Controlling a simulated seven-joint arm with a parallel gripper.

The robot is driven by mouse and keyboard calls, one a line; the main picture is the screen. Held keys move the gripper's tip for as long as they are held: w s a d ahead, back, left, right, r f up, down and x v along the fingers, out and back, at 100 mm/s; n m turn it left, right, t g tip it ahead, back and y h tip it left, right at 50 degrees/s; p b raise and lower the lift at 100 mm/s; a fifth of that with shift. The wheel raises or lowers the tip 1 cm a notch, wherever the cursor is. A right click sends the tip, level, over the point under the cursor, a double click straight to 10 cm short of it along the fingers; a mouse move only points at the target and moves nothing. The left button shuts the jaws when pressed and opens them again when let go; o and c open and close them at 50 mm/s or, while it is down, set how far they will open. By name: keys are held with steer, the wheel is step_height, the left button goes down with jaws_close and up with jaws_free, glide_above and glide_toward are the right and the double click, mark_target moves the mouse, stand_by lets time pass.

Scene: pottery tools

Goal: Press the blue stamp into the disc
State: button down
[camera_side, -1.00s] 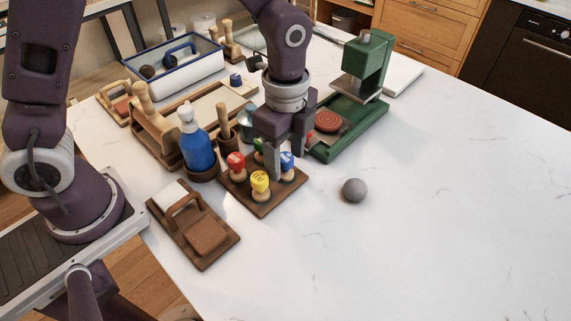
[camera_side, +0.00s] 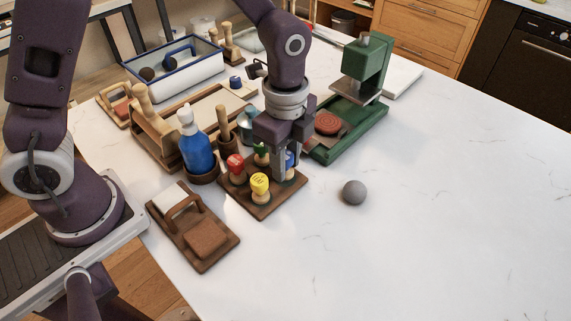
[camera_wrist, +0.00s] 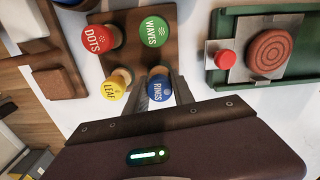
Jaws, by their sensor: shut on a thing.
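The blue stamp (camera_side: 290,159) stands in the wooden stamp board (camera_side: 258,206), mostly hidden by my fingers in the side view. In the wrist view its round top (camera_wrist: 158,88) reads "RINGS". My gripper (camera_side: 283,165) is down at the board and shut on the blue stamp; its fingers (camera_wrist: 160,95) flank the stamp in the wrist view. The reddish disc (camera_side: 328,123) lies on the green press (camera_side: 362,130), right of and behind my gripper. In the wrist view the disc (camera_wrist: 268,52) shows concentric rings.
Red (camera_side: 235,162), yellow (camera_side: 260,184) and green (camera_side: 261,150) stamps crowd the same board. A red knob (camera_wrist: 225,58) sits beside the disc. A blue bottle (camera_side: 197,150) stands left. The right tabletop is clear.

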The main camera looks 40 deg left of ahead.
step_height(320, 180, up, 14)
steer(key=r, duration=0.1)
steer(key=n, duration=1)
glide_above(328, 121)
steer(key=shift+f, duration=5.7)
steer(key=shift+f, duration=0.7)
steer(key=shift+r, duration=3.1)
